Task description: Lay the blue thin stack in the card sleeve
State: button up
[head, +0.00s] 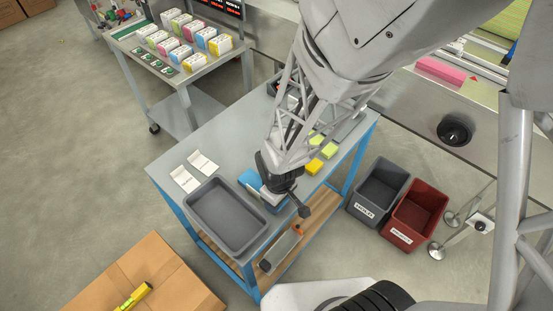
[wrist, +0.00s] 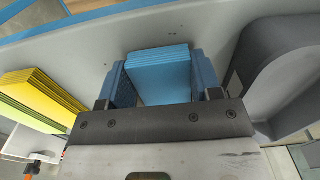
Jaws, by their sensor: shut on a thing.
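The blue thin stack (wrist: 158,72) is a pile of flat blue sheets. It sits between the two blue-padded fingers of my gripper (wrist: 161,84), which is shut on it. In the head view my gripper (head: 264,191) is over the table, just right of the grey tray; the wrist hides part of what it holds. Two white folded card sleeves lie on the table left of my gripper, behind the tray: one farther back (head: 203,163), one nearer the left edge (head: 184,180). I cannot tell how far the stack is above the table.
The grey tray (head: 190,203) stands at the table's front left, close to my gripper; its wall also shows in the wrist view (wrist: 237,75). Yellow and green stacks (head: 315,166) lie right of my gripper. A grey bin (head: 367,211) and a red bin (head: 401,234) stand on the floor.

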jog(key=o, duration=0.9)
jog(key=shift+r, duration=0.1)
notch_tip(320, 180, up, 12)
dwell(0.3)
dwell(0.5)
jog(key=s+d+r+m+t, duration=0.1)
jog(key=s+d+r+m, duration=0.1)
jog(key=d+r, duration=0.3)
jog(key=s+d+r+m, duration=0.2)
jog(key=d+r+m, duration=0.2)
jog(key=r, duration=0.6)
jog(key=s+d+r+m+t, duration=0.1)
jog(key=s+d+r+m, duration=0.2)
jog(key=d+r, duration=0.2)
notch_tip(320, 180, up, 3)
jog(key=shift+d+r+t, duration=0.15)
jog(key=shift+d+t, duration=0.15)
jog(key=shift+d, duration=0.05)
